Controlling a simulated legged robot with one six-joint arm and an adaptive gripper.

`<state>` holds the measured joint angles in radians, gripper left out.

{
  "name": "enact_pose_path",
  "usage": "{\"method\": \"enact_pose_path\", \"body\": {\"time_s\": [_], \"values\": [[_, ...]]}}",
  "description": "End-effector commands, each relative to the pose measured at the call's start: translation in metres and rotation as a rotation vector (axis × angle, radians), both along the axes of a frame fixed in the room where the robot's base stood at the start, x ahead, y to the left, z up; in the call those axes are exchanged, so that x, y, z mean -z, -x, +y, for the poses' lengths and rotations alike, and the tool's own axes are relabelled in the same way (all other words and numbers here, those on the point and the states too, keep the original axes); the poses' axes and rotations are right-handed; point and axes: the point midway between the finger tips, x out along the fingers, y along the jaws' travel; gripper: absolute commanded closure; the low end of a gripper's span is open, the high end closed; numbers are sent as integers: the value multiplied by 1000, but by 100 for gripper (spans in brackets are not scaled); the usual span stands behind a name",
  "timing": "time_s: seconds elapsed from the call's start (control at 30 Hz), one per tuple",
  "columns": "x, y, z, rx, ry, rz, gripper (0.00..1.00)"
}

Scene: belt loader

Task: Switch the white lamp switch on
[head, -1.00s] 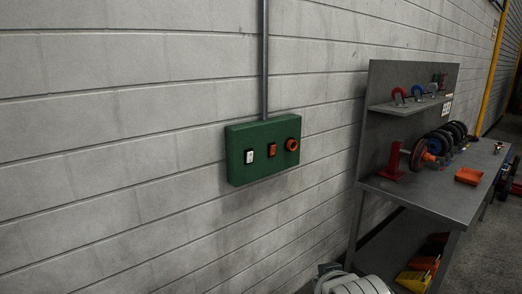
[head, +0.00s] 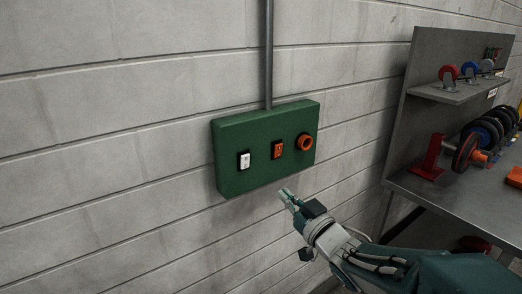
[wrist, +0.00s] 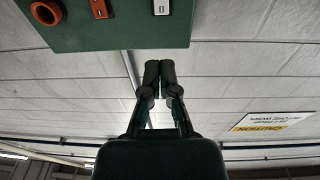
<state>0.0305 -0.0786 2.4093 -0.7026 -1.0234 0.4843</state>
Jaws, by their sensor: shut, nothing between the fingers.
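The white lamp switch (head: 245,160) is a small white rocker in a black frame at the left of a green wall box (head: 230,135). An orange rocker switch (head: 278,149) sits to its right. The white switch also shows at the top of the wrist view (wrist: 161,7), where the picture looks upside down. My gripper (head: 286,194) is shut and empty, just below the box in the head view and apart from the switch. In the wrist view its fingertips (wrist: 160,66) are together, pointing toward the wall area below the box.
A round orange knob (head: 305,142) is at the box's right end, and a grey conduit (head: 268,60) runs up from the box. A metal workbench (head: 440,200) with wheels stands at the right. A caution sign (wrist: 273,122) shows in the wrist view.

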Motion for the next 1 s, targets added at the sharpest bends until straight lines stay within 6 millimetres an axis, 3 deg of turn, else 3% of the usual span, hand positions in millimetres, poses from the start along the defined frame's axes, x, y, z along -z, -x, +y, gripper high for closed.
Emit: {"method": "enact_pose_path", "body": {"time_s": [0.53,1.0], "values": [[-2,-4,7,-39,-21,-19,100],[-12,-71,54,-39,-20,-17,100]]}}
